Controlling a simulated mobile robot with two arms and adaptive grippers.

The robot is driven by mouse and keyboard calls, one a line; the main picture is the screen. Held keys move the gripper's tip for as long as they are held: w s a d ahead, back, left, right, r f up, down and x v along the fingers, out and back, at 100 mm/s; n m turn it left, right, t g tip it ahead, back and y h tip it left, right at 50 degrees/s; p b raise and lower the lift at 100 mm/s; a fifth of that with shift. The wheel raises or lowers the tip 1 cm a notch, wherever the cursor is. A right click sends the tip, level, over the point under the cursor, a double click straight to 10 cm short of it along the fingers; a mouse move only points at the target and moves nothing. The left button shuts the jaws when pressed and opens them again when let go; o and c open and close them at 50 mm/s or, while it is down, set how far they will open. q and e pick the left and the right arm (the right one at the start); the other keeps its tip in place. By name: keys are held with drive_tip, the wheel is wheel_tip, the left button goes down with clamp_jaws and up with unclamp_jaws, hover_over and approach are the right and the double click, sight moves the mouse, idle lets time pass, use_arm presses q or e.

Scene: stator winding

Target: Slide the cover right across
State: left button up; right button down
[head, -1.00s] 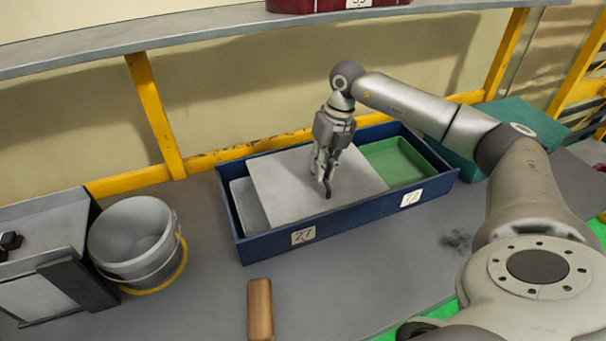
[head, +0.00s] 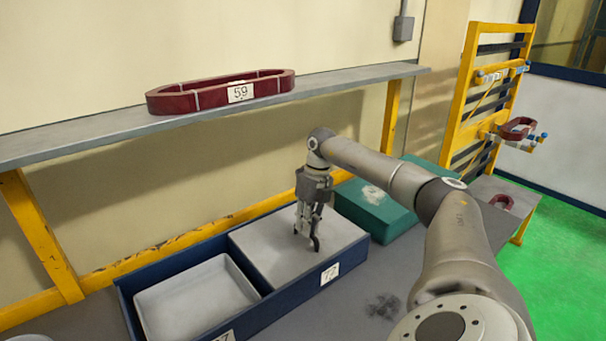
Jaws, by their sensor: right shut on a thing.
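The flat grey cover (head: 268,255) lies over the right part of the blue box (head: 262,312). It hides what is in that part. The left part is uncovered and shows a light grey tray (head: 195,298). My right gripper (head: 311,243) points down at the cover, right of its middle, and is shut at its top; the part it grips is hidden by the fingers. My left gripper is not in view.
A teal box (head: 378,212) stands just right of the blue box. A shelf (head: 90,128) with a dark red ring-shaped part (head: 205,95) labelled 59 runs above. A yellow rack (head: 480,90) stands at the right.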

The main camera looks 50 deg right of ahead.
drive_tip(key=shift+d, duration=0.1)
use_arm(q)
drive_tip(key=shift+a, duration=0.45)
use_arm(e)
drive_tip(key=c, duration=1.5)
unclamp_jaws()
drive_tip(key=shift+r, duration=0.1)
wheel_tip(320, 180, up, 12)
drive_tip(key=d, duration=0.2)
drive_tip(key=shift+s+d+f, duration=0.2)
drive_tip(key=shift+s, duration=0.1)
